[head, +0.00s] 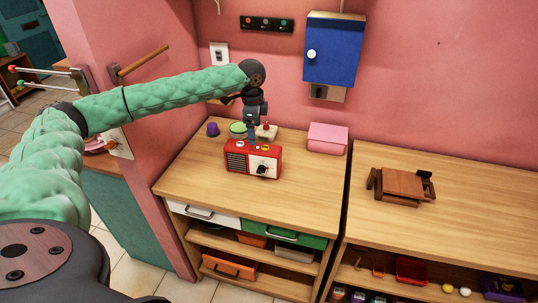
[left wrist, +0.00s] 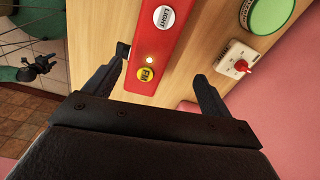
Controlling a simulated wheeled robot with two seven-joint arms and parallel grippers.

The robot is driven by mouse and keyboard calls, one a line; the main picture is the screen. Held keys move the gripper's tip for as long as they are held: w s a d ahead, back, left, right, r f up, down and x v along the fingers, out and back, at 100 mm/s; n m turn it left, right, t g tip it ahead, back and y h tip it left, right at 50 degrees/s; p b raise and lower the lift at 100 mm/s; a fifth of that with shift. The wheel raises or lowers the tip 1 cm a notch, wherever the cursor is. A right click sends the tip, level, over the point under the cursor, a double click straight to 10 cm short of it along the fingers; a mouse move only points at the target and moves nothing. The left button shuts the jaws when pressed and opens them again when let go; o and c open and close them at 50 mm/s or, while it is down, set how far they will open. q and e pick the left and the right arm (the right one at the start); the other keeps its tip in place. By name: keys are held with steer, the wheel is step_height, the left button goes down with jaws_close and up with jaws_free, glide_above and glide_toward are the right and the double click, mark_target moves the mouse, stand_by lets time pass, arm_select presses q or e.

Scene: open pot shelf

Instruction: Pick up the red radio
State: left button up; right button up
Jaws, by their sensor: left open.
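The red radio (head: 250,160) stands upright on the left wooden cabinet top, its pale front panel and dark knob facing the front edge. My left gripper (head: 252,132) points down over the radio's back part in the head view. In the left wrist view the radio's red top (left wrist: 155,58), with a round "LIGHT" button and a yellow "FM" button, lies between the open fingers of my left gripper (left wrist: 161,66). The fingers are not closed on it, and I cannot tell whether either touches it. My right gripper is in neither view.
Behind the radio are a green round button (head: 238,128), a purple item (head: 213,129) and a pale switch box with a red knob (head: 267,132). A pink box (head: 327,138) stands right. The cabinet top before the radio is clear. A pink wall rises behind.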

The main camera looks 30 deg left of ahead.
mark_target(253, 147)
arm_select(q)
steer(key=shift+s+a+m, duration=0.15)
steer(key=shift+s+m, duration=0.15)
steer(key=shift+s, duration=0.15)
steer(key=shift+s+a+r+m, duration=0.2)
steer(key=shift+s+a+m, duration=0.1)
steer(key=shift+s, duration=0.15)
steer(key=shift+w+d+f+p, duration=0.15)
steer(key=shift+w+f+p, duration=0.1)
steer(key=shift+f, duration=0.4)
steer(key=shift+w+d+f+p, duration=0.15)
steer(key=shift+f+p, duration=0.05)
steer(key=shift+f, duration=0.4)
steer(key=shift+s+a+f, duration=0.1)
steer(key=shift+s+f, duration=0.1)
steer(key=shift+f, duration=0.1)
step_height(253, 147, down, 4)
steer(key=shift+w+r+p, duration=0.1)
steer(key=shift+r+p, duration=0.15)
steer(key=shift+p, duration=0.9)
steer(key=shift+f, duration=0.65)
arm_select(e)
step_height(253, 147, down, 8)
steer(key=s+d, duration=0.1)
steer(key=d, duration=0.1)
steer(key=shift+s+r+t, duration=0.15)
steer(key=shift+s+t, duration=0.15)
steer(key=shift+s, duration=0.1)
